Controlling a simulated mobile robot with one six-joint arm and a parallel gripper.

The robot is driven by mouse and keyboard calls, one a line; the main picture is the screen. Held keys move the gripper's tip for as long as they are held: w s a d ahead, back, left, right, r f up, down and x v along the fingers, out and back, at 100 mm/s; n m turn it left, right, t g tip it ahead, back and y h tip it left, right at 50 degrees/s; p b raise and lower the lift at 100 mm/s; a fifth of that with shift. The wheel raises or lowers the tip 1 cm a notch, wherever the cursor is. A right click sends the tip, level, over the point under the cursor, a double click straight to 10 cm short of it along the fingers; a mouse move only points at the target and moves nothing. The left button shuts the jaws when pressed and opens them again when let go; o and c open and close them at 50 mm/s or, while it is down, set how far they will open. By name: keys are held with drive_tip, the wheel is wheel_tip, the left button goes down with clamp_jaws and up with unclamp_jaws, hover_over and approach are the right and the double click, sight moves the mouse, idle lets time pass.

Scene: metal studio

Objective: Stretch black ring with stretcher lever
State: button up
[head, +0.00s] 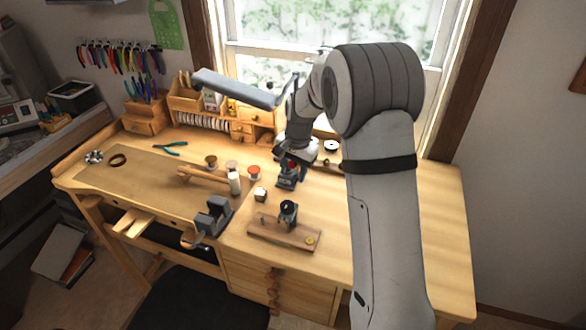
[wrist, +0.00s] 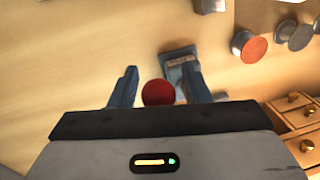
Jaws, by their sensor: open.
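A small blue-grey bench tool with a red ball knob, which looks like the stretcher and its lever (head: 292,167), stands on the workbench at the centre of the head view. In the wrist view the red ball (wrist: 158,92) shows between my fingers, and part of the tool's grey base (wrist: 180,57) lies beyond them. My gripper (wrist: 160,68) is open, with one finger on each side of the ball; I cannot tell whether either touches it. I cannot make out a ring on the stretcher.
A vise (head: 213,215) is at the bench's front edge, and a wooden board with a dark tool (head: 288,213) stands in front of the stretcher. Spools (head: 254,173) are to its left, with a wooden organizer (head: 250,117) behind. The right side of the bench is largely clear.

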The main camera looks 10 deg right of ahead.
drive_tip(key=shift+f, duration=0.1)
clamp_jaws()
idle(0.4)
